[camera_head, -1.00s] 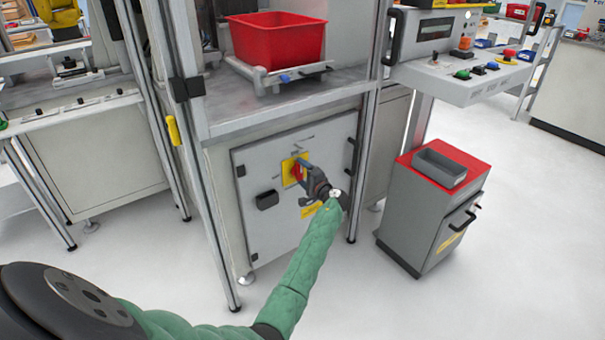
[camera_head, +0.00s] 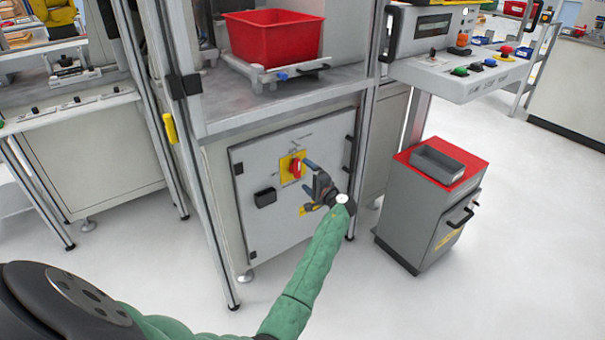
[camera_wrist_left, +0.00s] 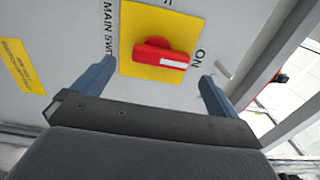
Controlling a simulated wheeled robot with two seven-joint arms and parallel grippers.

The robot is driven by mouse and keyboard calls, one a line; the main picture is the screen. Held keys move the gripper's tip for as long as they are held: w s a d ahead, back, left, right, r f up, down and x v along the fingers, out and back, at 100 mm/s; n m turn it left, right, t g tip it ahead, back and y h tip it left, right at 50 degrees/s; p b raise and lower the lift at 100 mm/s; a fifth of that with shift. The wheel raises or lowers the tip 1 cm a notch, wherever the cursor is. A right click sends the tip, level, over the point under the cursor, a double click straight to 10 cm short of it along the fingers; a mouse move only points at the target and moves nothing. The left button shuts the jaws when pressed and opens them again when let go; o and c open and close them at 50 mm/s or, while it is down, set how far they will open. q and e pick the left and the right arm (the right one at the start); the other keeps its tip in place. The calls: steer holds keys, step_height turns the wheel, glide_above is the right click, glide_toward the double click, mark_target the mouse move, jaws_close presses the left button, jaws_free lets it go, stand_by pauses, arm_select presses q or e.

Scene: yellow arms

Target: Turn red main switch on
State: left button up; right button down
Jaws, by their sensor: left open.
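The red main switch (camera_head: 296,168) is a rotary knob on a yellow plate (camera_head: 285,164) on the grey cabinet door. In the left wrist view the red knob (camera_wrist_left: 155,52) lies lengthwise across the picture, and its white stripe points toward the printed "ON". My left gripper (camera_head: 313,184) is to the right of the switch, apart from it, in the head view. In the left wrist view its two blue-grey fingers (camera_wrist_left: 158,72) are spread wide with nothing between them, the knob lying ahead of the gap. My right gripper is not in view.
The cabinet door (camera_head: 255,222) has a black latch (camera_head: 265,197) and a dark handle at right. Metal frame posts flank it. A red bin (camera_head: 274,38) stands on the shelf above. A grey cart with a red top (camera_head: 465,165) stands at right. The floor in front is clear.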

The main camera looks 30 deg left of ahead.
arm_select(q)
steer(key=v, duration=0.3)
steer(key=shift+s+d, duration=0.1)
steer(key=shift+d, duration=0.1)
stand_by(0.3)
